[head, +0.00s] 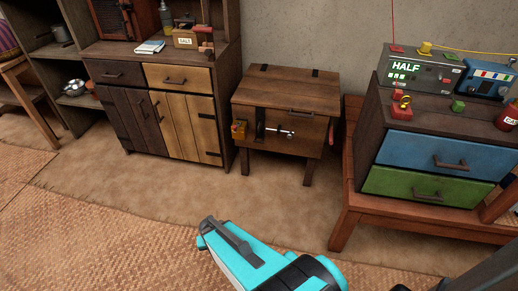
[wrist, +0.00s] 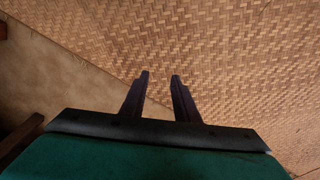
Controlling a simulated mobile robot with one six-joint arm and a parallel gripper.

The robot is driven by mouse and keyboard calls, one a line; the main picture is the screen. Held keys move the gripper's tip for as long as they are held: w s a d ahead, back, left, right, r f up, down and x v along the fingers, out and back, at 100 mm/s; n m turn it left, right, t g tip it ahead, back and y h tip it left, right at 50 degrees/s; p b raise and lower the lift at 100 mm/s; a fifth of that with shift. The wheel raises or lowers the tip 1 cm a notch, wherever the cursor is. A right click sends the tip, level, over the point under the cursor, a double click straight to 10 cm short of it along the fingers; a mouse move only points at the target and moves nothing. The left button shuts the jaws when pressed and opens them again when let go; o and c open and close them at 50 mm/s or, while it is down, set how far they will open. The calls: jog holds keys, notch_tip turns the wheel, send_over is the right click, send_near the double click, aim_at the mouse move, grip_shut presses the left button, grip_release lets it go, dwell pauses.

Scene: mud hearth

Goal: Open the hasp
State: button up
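A wooden chest on legs (head: 287,88) stands against the wall in the middle of the head view, its lid down. On its front is a dark upright plate (head: 260,125), which looks like the hasp, with a light metal rod (head: 280,131) lying level beside it. A small yellow-brown block (head: 239,130) sits at the front's left edge. These fittings are too small to make out fully. My gripper (wrist: 160,76) is open and empty in the wrist view, over the woven mat. The chest is not in the wrist view.
A cabinet (head: 125,95) with dark and tan doors stands left of the chest. A blue and green drawer unit (head: 437,152) stands at right on a reddish wooden base (head: 345,220). The floor (head: 200,187) before the chest is clear, with a woven mat (head: 110,250) nearer me.

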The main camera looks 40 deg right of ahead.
jog(key=w+d+f+m+t+h+b, duration=0.15)
jog(key=w+d+m+t+b, duration=0.35)
jog(key=w+d, duration=0.55)
jog(key=w+d+f+m+t+h+b, duration=0.1)
jog(key=w+d+m+t+h+b, duration=0.45)
jog(key=d, duration=0.85)
jog(key=d+r+m+t+h+b, duration=0.2)
jog(key=d+r+b, duration=0.3)
jog(key=d, duration=0.5)
jog(key=w+d+r+m+t+h+b, duration=0.1)
jog(key=d+r+m+b, duration=0.4)
jog(key=d, duration=0.6)
jog(key=shift+w+d+r+t+h+b, duration=0.2)
jog(key=shift+d+r+t+h+b, duration=0.25)
jog(key=shift+t, duration=0.7)
jog(key=shift+a+f, duration=0.15)
jog(key=shift+b+x, duration=1.5)
jog(key=shift+x, duration=5.45)
